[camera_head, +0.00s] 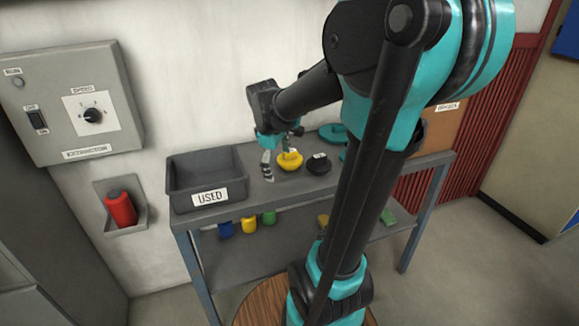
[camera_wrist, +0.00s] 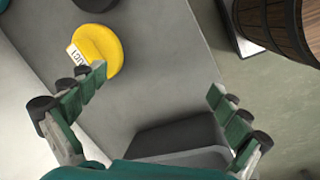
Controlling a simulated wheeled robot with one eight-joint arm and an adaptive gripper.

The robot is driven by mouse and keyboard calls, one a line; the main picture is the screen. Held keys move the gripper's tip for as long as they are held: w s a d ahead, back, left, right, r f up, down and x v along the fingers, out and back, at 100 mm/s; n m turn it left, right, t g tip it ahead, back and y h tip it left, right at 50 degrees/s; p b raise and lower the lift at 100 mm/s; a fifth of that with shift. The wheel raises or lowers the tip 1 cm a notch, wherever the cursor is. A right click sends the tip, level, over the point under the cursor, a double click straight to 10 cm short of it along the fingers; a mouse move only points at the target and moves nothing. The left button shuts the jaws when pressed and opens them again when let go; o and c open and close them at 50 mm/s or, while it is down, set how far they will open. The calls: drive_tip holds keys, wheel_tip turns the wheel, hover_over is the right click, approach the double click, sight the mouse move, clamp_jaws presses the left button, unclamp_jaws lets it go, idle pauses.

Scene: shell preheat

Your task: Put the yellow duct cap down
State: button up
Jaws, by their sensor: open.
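The yellow duct cap (camera_head: 290,160) rests on the grey table top, between the bin marked USED and a black cap (camera_head: 318,164). It also shows in the wrist view (camera_wrist: 99,48), round, with a white label on its side. My gripper (camera_head: 280,160) is over the table beside the yellow cap. In the wrist view its two green fingers (camera_wrist: 155,85) are spread wide with nothing between them. The left fingertip overlaps the edge of the yellow cap in the picture; I cannot tell whether they touch.
A dark bin (camera_head: 207,172) marked USED stands at the table's left end, and a teal item (camera_head: 335,133) lies at the back. The lower shelf (camera_head: 265,262) holds several coloured items. My arm hides part of the table's right side.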

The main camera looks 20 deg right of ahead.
drive_tip(key=w+r+n+g+h, duration=0.2)
drive_tip(key=w+r+n, duration=0.6)
drive_tip(key=w+r, duration=0.3)
approach(290, 154)
drive_tip(key=shift+n, duration=0.4)
drive_tip(key=f, duration=0.1)
drive_tip(key=w+d+f, duration=0.1)
drive_tip(key=f, duration=0.1)
drive_tip(key=w+d+f, duration=0.1)
drive_tip(key=f, duration=0.1)
drive_tip(key=shift+d+f, duration=0.15)
drive_tip(key=shift+s+x, duration=0.15)
drive_tip(key=shift+x, duration=1.25)
drive_tip(key=shift+s+x, duration=0.1)
drive_tip(key=shift+x, duration=1.25)
drive_tip(key=c, duration=1.5)
drive_tip(key=shift+o, duration=0.2)
